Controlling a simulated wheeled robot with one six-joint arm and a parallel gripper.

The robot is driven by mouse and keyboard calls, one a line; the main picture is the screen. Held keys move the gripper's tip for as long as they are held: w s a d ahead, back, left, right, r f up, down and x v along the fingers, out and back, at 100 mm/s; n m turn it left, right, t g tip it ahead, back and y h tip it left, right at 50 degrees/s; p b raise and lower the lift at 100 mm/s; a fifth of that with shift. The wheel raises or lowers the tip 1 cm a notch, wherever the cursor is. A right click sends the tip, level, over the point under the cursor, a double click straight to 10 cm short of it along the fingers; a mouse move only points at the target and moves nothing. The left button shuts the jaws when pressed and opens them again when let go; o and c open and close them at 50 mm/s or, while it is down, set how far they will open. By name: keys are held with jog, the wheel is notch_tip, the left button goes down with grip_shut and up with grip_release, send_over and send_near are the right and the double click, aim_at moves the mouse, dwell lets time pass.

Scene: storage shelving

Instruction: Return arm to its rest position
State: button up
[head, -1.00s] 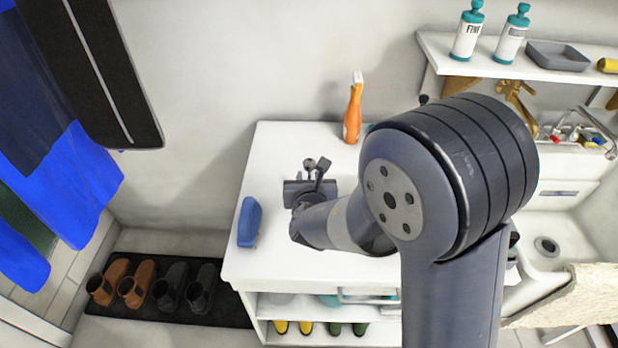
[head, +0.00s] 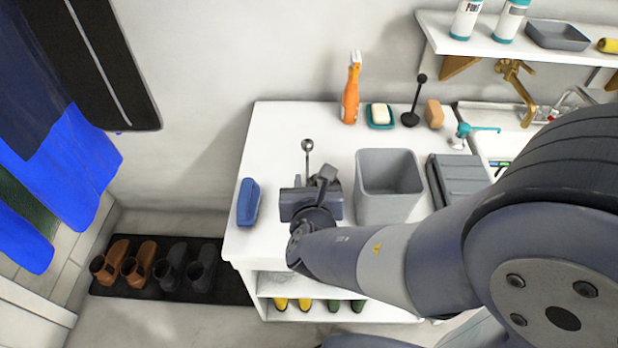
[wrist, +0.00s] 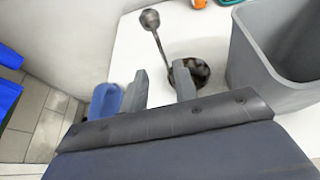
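My gripper (head: 312,200) is over the left part of the white counter (head: 275,125), and its fingers point away from my wrist. In the wrist view its two fingers (wrist: 160,90) stand apart with a gap between them and nothing clearly gripped. A thin metal rod with a round knob (wrist: 150,19) rises beyond the fingers from a dark round base, partly hidden by the right finger. The knob also shows in the head view (head: 307,146), just behind my gripper. My arm reaches in from the lower right.
A grey bin (head: 388,205) stands right of my gripper, and a blue object (head: 249,202) stands left of it. An orange spray bottle (head: 351,95), a soap dish (head: 380,116) and a black-handled tool (head: 415,105) stand at the back. A wall shelf (head: 490,48) is upper right.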

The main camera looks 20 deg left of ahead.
aim_at(307, 156)
jog(key=b+x, duration=0.1)
jog(key=x, duration=1.1)
jog(key=shift+w+f, duration=0.1)
jog(key=shift+f, duration=0.05)
jog(key=shift+r, duration=1.15)
jog(key=shift+f, duration=0.1)
